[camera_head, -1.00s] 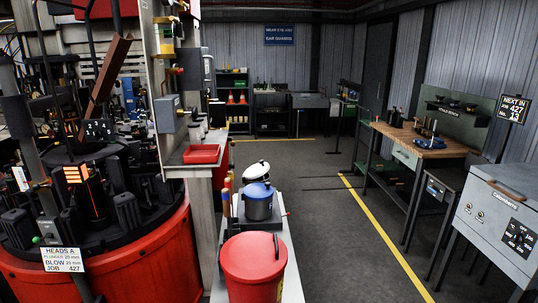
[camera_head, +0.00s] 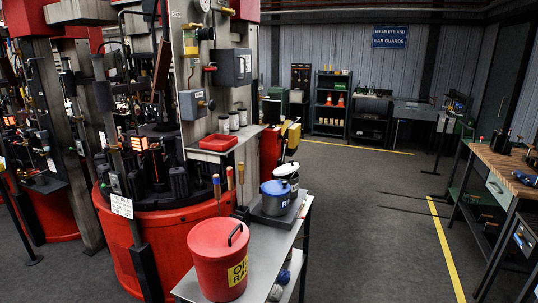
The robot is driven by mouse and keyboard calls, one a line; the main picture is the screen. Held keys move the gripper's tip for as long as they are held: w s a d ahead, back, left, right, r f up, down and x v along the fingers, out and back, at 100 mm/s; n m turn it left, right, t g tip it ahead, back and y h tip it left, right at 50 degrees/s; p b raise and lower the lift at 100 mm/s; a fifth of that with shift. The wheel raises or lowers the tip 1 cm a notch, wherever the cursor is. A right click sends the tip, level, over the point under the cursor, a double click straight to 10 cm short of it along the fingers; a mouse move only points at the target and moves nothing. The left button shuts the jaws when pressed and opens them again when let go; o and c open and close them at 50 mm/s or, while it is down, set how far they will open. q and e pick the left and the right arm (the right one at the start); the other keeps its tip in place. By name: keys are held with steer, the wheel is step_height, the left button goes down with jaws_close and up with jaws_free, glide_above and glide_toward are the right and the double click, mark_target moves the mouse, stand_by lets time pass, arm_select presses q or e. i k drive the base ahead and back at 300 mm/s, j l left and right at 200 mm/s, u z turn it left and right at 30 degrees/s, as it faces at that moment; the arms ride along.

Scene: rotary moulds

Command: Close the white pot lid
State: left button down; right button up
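The white pot (camera_head: 287,182) stands on the metal cart, just behind the blue-lidded pot. Its top is pale with a small dark spot. At this size I cannot tell whether the white lid is seated or raised. A pale upright shape (camera_head: 293,138) shows just above and behind the white pot; I cannot tell whether it belongs to it. The blue-lidded pot (camera_head: 275,204) stands in front on a dark plate and hides part of the white pot. Neither of my grippers is in view.
The cart (camera_head: 254,249) also bears a red lidded oily-rag bin (camera_head: 217,272) at its front. Wooden-handled tools (camera_head: 229,178) stand at its left edge. The red rotary machine (camera_head: 165,250) is close on the left. Open floor (camera_head: 370,235) lies right of the cart, before a workbench (camera_head: 510,170).

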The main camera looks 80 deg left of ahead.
mark_target(288, 168)
steer(key=i+j+u, duration=0.15)
steer(key=i+u, duration=0.7)
steer(key=i+l+u, duration=0.1)
steer(key=i+u, duration=0.15)
steer(key=u, duration=0.15)
steer(key=i+j+u, duration=0.15)
steer(key=i+u, duration=1.05)
steer(key=k+l, duration=0.05)
